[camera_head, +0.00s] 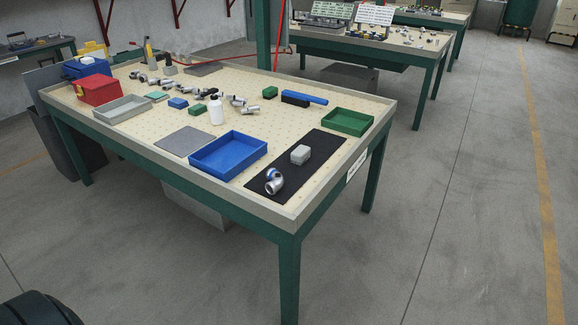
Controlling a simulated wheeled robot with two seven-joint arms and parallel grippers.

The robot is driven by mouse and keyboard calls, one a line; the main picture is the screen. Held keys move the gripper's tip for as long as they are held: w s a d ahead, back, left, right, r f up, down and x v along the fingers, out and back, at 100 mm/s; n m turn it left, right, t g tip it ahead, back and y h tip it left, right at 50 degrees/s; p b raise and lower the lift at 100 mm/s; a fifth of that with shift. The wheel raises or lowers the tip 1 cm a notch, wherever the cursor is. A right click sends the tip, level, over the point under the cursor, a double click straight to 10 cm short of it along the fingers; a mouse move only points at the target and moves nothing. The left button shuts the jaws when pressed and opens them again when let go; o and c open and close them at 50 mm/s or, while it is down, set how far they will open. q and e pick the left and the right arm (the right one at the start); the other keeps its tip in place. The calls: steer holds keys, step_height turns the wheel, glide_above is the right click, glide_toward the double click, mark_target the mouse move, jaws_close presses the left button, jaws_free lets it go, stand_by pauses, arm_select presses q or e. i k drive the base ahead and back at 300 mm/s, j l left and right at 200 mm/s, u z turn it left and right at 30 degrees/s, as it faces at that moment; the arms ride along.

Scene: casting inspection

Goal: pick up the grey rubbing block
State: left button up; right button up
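A light grey block (300,154) that looks like the grey rubbing block lies on the black mat (325,155) near the right front of the table. It is small, box-shaped and apart from the things around it. A silver pipe elbow (274,184) with a blue band lies on the same mat, nearer the front corner. Neither of my grippers shows in this view.
The table (275,125) has a raised rim. A blue tray (229,156) lies left of the mat and a green tray (347,122) behind its right end. A white bottle (216,110), a grey tray (123,109) and several fittings stand farther left. Floor right of the table is clear.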

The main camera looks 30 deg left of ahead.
mark_target(301, 154)
steer(key=i+j+z, duration=0.25)
steer(key=j, duration=0.75)
steer(key=i+j+z, duration=0.2)
steer(key=j, duration=0.8)
steer(key=j+z, duration=0.25)
steer(key=j, duration=0.75)
steer(key=k, duration=0.05)
